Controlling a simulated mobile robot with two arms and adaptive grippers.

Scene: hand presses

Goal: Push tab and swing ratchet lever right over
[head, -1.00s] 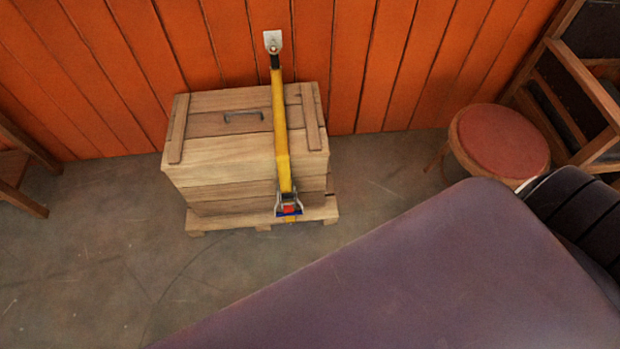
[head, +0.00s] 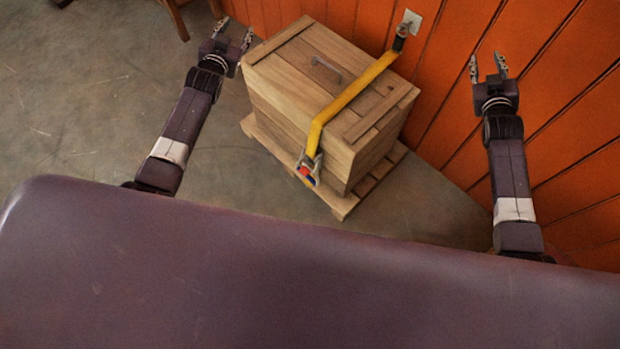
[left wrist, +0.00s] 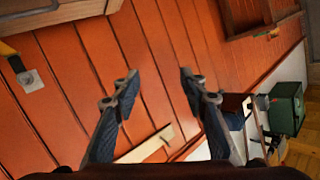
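A yellow strap (head: 353,97) runs over a wooden crate (head: 280,72) from a wall plate (head: 411,21). The ratchet (head: 308,168), with red and blue parts, hangs on the crate's near face at the strap's lower end. My left gripper (head: 233,30) is open and empty, left of the crate and apart from it. Its two fingers also stand apart in the left wrist view (left wrist: 158,85). My right gripper (head: 487,68) is open and empty, right of the crate near the orange wall. Neither gripper touches the strap or ratchet. The lever's exact position is too small to tell.
The crate stands on a wooden pallet (head: 343,205) close to the orange plank wall (head: 560,75). Grey floor (head: 110,100) is clear to the left. Wooden furniture legs (head: 177,18) show at the top left. The left wrist view shows a green box (left wrist: 286,108).

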